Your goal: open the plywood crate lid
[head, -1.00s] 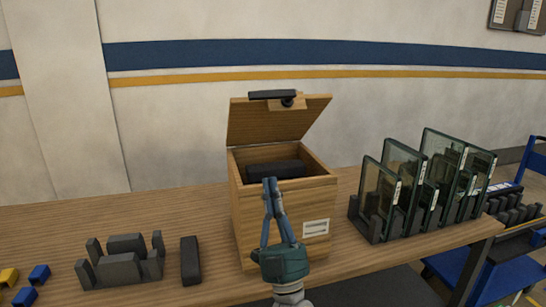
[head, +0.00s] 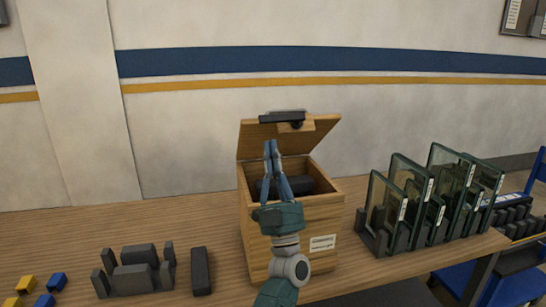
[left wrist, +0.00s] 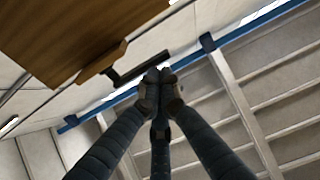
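The plywood crate (head: 262,247) stands on the table with a white label on its front. Its lid (head: 270,138) is raised, tilted up from the rear edge, and the crate's mouth is open. A dark handle (head: 268,118) sits on the lid's upper edge. A dark block (head: 297,186) shows inside, partly hidden by my left gripper. My left gripper (head: 271,148) points upward in front of the crate's opening, fingertips together below the handle in the picture. In the left wrist view the fingertips (left wrist: 160,75) meet with nothing visible between them; the lid (left wrist: 75,35) is at upper left. My right gripper is not in view.
Glass panes (head: 430,195) stand in dark racks to the crate's right. A dark block (head: 201,270) and a dark slotted holder (head: 132,278) lie to its left, with small blue and yellow pieces beyond. A blue cart (head: 500,275) is at far right.

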